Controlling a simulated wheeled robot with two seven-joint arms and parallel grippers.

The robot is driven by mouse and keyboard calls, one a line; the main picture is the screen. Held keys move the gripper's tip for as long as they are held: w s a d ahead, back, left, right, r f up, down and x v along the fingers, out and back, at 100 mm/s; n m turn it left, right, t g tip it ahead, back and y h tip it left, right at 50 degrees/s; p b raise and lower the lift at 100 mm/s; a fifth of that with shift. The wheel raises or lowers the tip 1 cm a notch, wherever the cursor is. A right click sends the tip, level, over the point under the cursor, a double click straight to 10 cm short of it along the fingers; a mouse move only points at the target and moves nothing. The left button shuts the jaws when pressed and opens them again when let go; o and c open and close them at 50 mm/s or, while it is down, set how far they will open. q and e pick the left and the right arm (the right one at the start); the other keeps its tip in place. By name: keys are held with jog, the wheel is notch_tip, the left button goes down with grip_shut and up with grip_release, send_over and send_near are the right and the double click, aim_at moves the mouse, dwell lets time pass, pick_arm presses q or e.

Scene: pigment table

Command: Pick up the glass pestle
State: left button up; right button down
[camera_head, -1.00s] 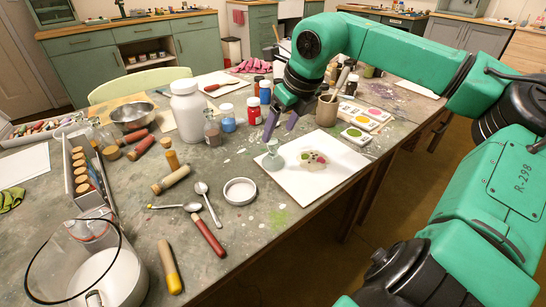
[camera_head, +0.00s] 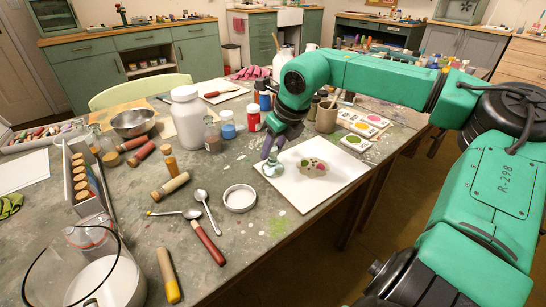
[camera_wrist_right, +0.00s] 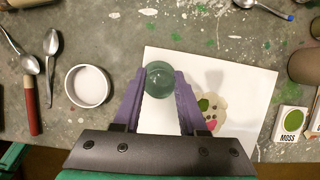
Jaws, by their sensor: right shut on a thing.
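The glass pestle (camera_head: 272,167) is a pale green glass piece at the left edge of the white board (camera_head: 322,190). In the right wrist view the pestle (camera_wrist_right: 170,82) shows as a round, dark green glass shape between the purple fingertips. My right gripper (camera_head: 272,150) reaches down over it and is shut on it; the wrist view shows the right gripper (camera_wrist_right: 168,86) with a finger on each side. Whether the pestle touches the board is hard to tell. My left gripper is not in view.
A white round dish (camera_head: 240,198) and spoons (camera_head: 209,211) lie to the left. Paint pans (camera_head: 357,141) sit to the right.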

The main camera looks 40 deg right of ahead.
jog(key=shift+r, duration=0.5)
notch_tip(320, 180, up, 19)
jog(key=p, duration=0.4)
jog(key=c, duration=1)
grip_release()
jog(key=c, duration=0.6)
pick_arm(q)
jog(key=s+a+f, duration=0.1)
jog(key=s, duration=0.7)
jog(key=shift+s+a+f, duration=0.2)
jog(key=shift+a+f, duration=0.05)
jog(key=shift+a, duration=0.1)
pick_arm(e)
jog(key=c, duration=1.6)
grip_release()
